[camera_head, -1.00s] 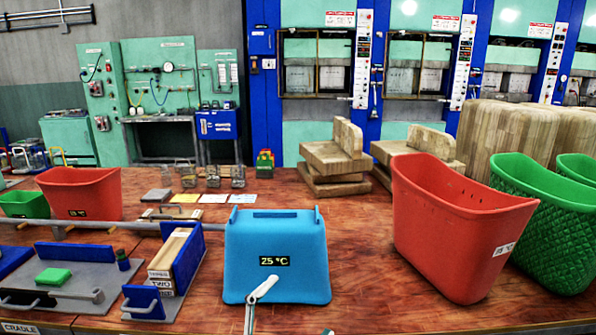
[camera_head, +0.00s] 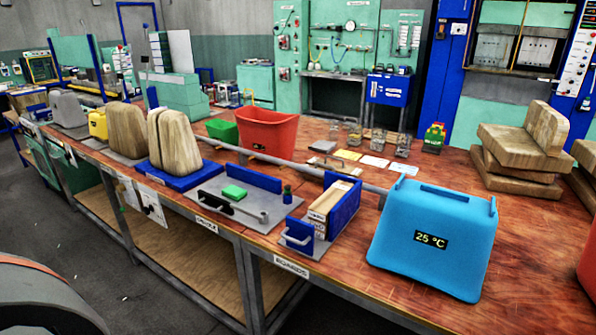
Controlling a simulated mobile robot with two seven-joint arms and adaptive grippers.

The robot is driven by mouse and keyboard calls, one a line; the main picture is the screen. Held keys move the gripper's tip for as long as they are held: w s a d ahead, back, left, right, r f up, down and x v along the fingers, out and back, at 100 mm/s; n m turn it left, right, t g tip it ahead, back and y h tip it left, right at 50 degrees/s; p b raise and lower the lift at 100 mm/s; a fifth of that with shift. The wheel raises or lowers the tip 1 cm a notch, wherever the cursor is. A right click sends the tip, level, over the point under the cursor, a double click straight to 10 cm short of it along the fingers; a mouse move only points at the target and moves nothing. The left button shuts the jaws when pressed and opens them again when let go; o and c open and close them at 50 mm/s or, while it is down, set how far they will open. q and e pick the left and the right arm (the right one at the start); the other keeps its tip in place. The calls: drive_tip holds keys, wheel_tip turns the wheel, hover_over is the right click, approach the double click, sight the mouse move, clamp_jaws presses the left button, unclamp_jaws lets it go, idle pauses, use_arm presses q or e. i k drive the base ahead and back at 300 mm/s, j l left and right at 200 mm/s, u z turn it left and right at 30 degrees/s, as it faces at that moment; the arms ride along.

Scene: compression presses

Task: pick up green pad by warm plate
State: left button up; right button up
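The small green pad (camera_head: 234,192) lies on a flat grey plate (camera_head: 262,204) near the front edge of the wooden bench. A dark handle and a light handle are on the plate's front side, and a blue upright strip (camera_head: 253,178) runs along its back. A small dark green bottle (camera_head: 287,194) stands to the right of the pad. A blue box with a "25 °C" display (camera_head: 432,239) stands farther right. No plate is visibly marked warm. Neither gripper is in view.
A blue holder with pale boards (camera_head: 333,200) stands between the plate and the blue box. A grey bar (camera_head: 300,167) runs behind the plate. Tan blocks (camera_head: 175,137) stand on a blue base to the left. A red bin (camera_head: 268,130) is behind. Floor is open in front.

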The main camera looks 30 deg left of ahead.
sight(233, 192)
drive_tip(key=u, duration=1.4)
